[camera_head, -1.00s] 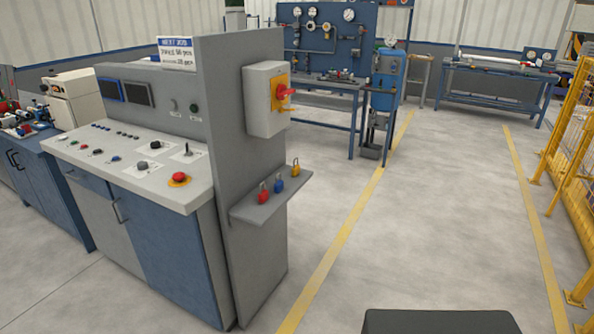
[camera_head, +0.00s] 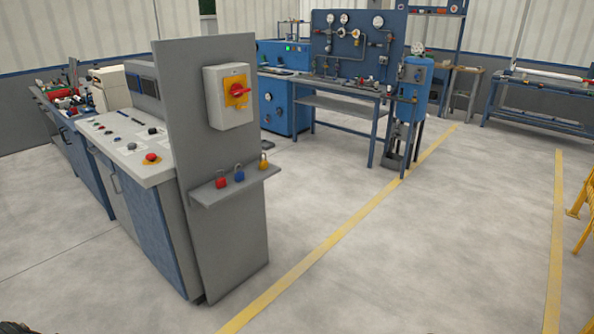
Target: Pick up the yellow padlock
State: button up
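The yellow padlock (camera_head: 263,162) stands at the right end of a small grey shelf (camera_head: 212,197) on the side panel of the control console. A blue padlock (camera_head: 239,174) stands to its left, and a red padlock (camera_head: 221,182) is at the left end of the shelf. All three look upright and apart from each other. My gripper is not in view.
A switch box (camera_head: 230,97) with a red handle is fixed above the shelf. The control console (camera_head: 140,170) reaches back to the left. A blue pressure-gauge bench (camera_head: 350,75) stands behind. The floor (camera_head: 420,260) in front and to the right is clear.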

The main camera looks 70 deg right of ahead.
aim_at(262, 165)
jog(key=k, duration=0.4)
jog(key=z, duration=1.3)
jog(key=i, duration=0.95)
jog(key=z, duration=0.05)
